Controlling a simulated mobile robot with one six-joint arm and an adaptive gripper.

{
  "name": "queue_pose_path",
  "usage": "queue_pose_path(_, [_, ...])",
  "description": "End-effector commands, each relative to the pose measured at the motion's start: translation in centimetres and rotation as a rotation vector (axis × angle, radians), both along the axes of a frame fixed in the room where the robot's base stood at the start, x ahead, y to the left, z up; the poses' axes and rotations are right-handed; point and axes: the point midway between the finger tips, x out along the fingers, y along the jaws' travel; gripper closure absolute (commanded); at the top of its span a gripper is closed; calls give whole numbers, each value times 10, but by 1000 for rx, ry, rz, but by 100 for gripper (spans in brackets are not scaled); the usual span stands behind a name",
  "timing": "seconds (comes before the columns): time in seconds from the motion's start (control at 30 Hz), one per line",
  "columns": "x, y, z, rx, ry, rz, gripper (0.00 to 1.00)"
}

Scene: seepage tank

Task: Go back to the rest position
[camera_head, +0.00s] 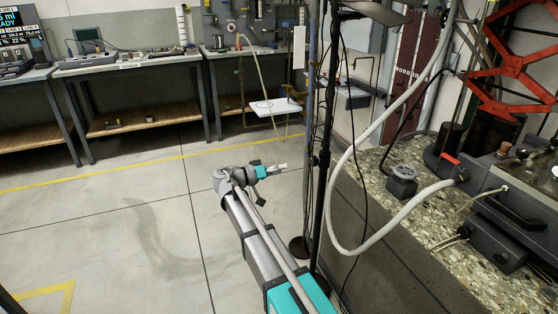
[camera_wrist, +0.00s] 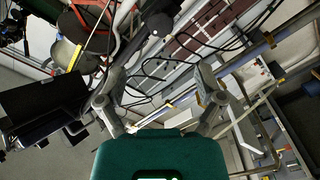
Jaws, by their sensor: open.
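In the head view my gripper (camera_head: 279,169) is at the end of my arm, in free air above the floor and left of the black pole. It points to the right and looks small there. In the wrist view my gripper (camera_wrist: 152,92) shows two grey fingers spread well apart, with nothing between them. The gripper is open and empty. Behind the fingers the wrist view shows cables, pipes and brown panels, tilted and out of reach of the fingers.
A black pole (camera_head: 323,150) with hanging cables stands right of my arm. A pale hose (camera_head: 372,120) loops beside it. A pebbled counter (camera_head: 430,230) with equipment is on the right. Workbenches (camera_head: 130,62) line the back. The floor (camera_head: 120,220) at left is clear.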

Motion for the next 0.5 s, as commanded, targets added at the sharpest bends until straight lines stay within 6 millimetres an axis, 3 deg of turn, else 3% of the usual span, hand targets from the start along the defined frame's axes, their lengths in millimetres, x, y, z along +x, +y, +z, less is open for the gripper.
queue_pose_path(0.27, [-16, -28, -19, 80, 88, -20, 13])
queue_pose_path(0.5, [-53, -77, -64, 282, 287, -42, 13])
